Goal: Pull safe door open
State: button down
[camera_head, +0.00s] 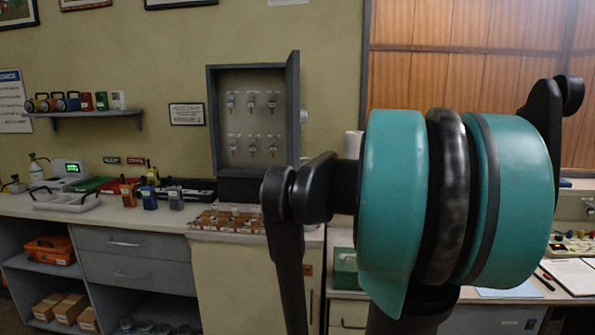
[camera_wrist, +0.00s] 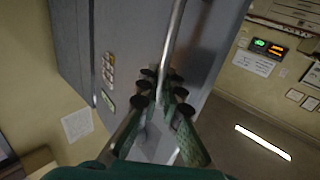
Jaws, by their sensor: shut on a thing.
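In the wrist view, a grey safe door (camera_wrist: 122,40) fills the upper middle. It bears a long metal bar handle (camera_wrist: 173,40) and a small panel of buttons (camera_wrist: 108,72) to the handle's left. My gripper (camera_wrist: 161,85) has its dark fingertips on both sides of the bar and is shut on it. The lower fingers are green and black. I cannot tell from this view whether the door stands ajar. In the head view my teal arm fills the right-hand foreground; my gripper and the bar handle do not show there.
A grey wall cabinet (camera_head: 253,120) with hanging keys stands open above the counter (camera_head: 150,218). An orange box (camera_head: 51,249) and cartons (camera_head: 70,306) fill the lower shelves.

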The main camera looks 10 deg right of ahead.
jog(key=w+d+n+g+y, duration=0.2)
jog(key=d+y, duration=0.1)
jog(key=d, duration=0.8)
jog(key=shift+g, duration=0.4)
jog(key=c, duration=1.9)
grip_release()
jog(key=shift+s, duration=0.1)
jog(key=v, duration=1.2)
jog(key=shift+f, duration=0.1)
